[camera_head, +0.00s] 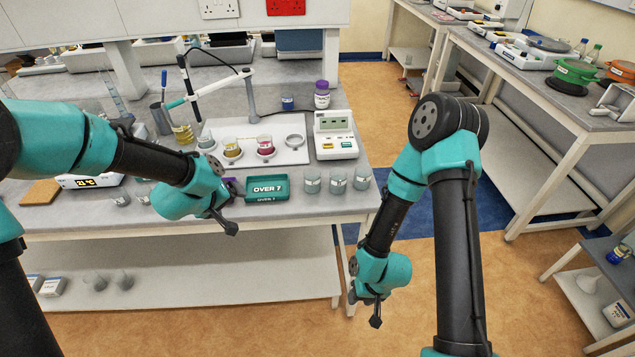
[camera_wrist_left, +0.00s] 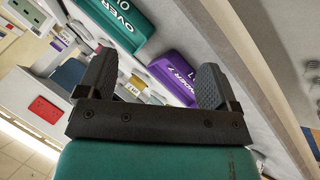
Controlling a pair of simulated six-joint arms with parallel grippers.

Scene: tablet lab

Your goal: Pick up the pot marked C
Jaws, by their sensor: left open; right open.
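No letter C can be read on any pot in these views. Small pots stand on a white board on the bench: a pale one (camera_head: 206,141), a yellow one (camera_head: 232,149) and a pink-red one (camera_head: 265,146). Several grey-white labelled pots (camera_head: 338,180) stand right of the green tray; their marks are too small to read. My left gripper (camera_head: 228,212) is at the bench's front edge by the purple tray, in front of the pots. In the left wrist view it (camera_wrist_left: 155,82) is open and empty. My right gripper (camera_head: 371,303) is open, low, right of the bench, away from the pots.
A green tray marked OVER 7 (camera_head: 267,196) and a purple tray marked UNDER 7 (camera_wrist_left: 173,80) lie at the bench front. A meter (camera_head: 335,137), a purple-capped jar (camera_head: 322,95) and a jointed stand (camera_head: 222,88) stand behind. Floor right of the bench is clear.

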